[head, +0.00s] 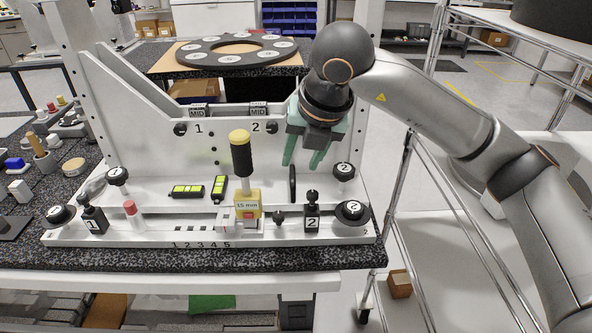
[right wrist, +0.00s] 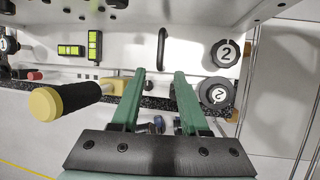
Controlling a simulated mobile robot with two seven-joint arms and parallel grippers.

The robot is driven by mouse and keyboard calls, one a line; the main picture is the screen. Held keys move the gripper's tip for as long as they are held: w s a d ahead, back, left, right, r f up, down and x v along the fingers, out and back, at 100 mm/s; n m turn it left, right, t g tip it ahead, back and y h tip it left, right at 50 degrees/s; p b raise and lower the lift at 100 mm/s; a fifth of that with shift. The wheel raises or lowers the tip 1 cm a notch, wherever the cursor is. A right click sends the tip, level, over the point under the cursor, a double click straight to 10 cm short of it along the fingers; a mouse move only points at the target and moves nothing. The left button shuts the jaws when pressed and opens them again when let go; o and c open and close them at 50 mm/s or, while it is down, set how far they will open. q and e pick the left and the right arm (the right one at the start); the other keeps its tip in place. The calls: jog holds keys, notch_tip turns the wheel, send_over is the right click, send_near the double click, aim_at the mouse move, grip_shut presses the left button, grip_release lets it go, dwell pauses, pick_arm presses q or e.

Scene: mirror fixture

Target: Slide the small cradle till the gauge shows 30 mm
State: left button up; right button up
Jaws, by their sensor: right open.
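A yellow block marked "15 mm" (head: 247,205) stands on the white fixture's front rail, with a black handle with a yellow top (head: 241,155) above it. A small white carriage with a red part (head: 226,219) sits beside it; I cannot tell for sure whether it is the small cradle. A scale marked 1 to 5 (head: 200,244) runs along the front edge. My right gripper (head: 302,163) is open and empty, above and to the right of the handle. In the right wrist view the open fingers (right wrist: 160,74) appear right of the handle (right wrist: 62,101). My left gripper is out of view.
Black knobs marked 2 stand at the right (head: 352,211), and a black knob marked 1 (head: 93,219) at the left. Two black-and-yellow level vials (head: 187,191) lie on the fixture. A metal rack (head: 405,185) stands at the right.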

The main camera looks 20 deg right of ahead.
aim_at(293, 178)
jog(key=shift+x, duration=2.75)
grip_shut()
